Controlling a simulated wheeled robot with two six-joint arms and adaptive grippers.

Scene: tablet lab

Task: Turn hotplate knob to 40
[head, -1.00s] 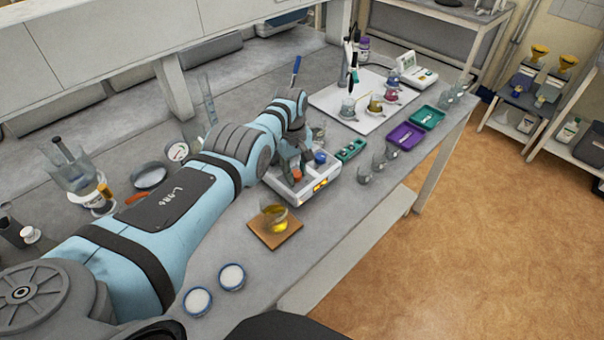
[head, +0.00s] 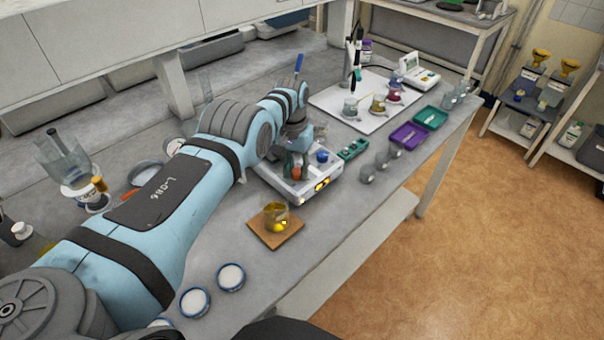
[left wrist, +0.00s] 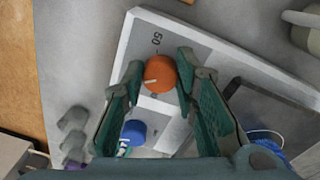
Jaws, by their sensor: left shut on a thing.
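The white hotplate (head: 277,182) stands on the bench, with a lit orange display (head: 322,184) on its front. Its orange knob (head: 296,173) shows between the fingers of my left gripper (head: 297,165). In the left wrist view, the orange knob (left wrist: 161,73) has a short white mark pointing left. A printed "50" (left wrist: 156,39) is beside it; other dial print is partly hidden. My left gripper (left wrist: 160,72) is shut on the orange knob from above. A blue knob (head: 322,156) is beside it, apart from the fingers. My right gripper is not in view.
A beaker of yellow liquid (head: 276,216) stands on a wooden board (head: 262,235) in front of the hotplate. A green tray (head: 352,149) and small glass beakers are to its right.

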